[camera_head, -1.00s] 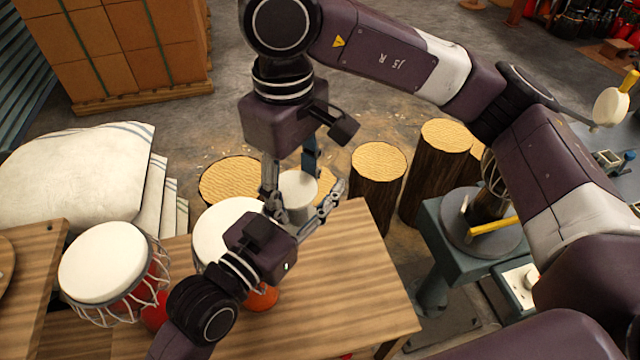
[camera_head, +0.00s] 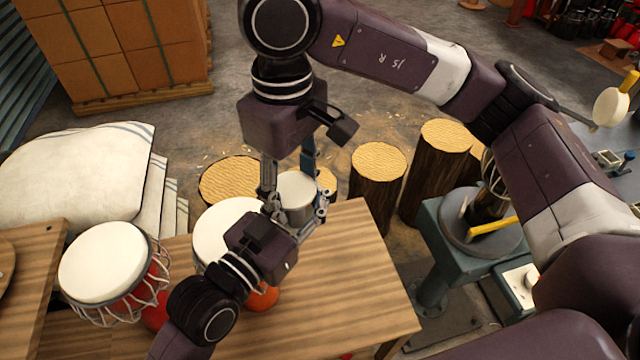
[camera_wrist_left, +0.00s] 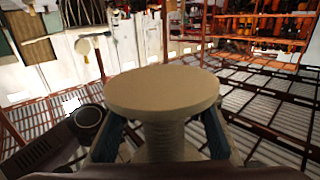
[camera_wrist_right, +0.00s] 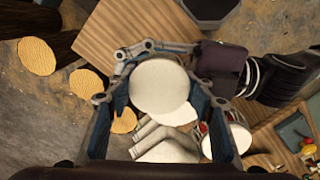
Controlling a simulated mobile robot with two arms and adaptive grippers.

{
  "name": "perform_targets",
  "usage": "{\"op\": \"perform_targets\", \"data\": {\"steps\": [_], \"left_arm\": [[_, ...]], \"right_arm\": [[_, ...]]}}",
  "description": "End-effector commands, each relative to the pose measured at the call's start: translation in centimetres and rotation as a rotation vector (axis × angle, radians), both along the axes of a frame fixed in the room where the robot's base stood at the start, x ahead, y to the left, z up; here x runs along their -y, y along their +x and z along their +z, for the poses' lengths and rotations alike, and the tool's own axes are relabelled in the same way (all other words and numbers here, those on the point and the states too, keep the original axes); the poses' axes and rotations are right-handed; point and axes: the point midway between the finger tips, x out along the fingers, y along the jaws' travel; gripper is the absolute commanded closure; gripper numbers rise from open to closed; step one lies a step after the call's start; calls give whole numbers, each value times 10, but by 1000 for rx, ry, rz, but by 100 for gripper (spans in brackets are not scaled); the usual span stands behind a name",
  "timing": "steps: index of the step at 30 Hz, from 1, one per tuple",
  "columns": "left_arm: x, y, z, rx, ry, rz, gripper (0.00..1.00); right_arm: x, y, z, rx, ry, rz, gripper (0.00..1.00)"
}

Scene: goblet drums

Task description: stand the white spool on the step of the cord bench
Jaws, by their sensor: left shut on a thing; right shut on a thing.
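The white spool (camera_head: 297,186) is held upright in the air above the far edge of a wooden bench (camera_head: 365,275). My right gripper (camera_head: 290,176) reaches down to it from above and is shut on it; the right wrist view shows the spool's round white end (camera_wrist_right: 160,86) between the blue fingers. My left gripper (camera_head: 296,203) comes from the lower left and is also shut on it. In the left wrist view the spool's flange (camera_wrist_left: 162,88) is above the fingers, which flank its ribbed core. I cannot tell which part is the cord bench's step.
A white-headed drum (camera_head: 103,262) stands at left, and another (camera_head: 222,228) is partly behind my left gripper. Log stumps (camera_head: 378,180) stand behind the bench. A grey-green stand with a turntable (camera_head: 455,225) is at right. The bench top's right part is clear.

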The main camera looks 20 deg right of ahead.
Motion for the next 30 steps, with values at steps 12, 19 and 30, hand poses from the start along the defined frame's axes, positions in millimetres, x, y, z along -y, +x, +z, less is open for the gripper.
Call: {"op": "perform_targets", "data": {"steps": [12, 19, 30], "left_arm": [[1, -2, -1, -3, 2, -4, 100], [0, -1, 0, 1, 1, -2, 100], [0, 0, 1, 1, 0, 0, 100]], "right_arm": [[5, 6, 2, 16, -9, -15, 31], [3, 4, 1, 11, -7, -9, 31], [2, 5, 34, 16, -6, -8, 31]]}}
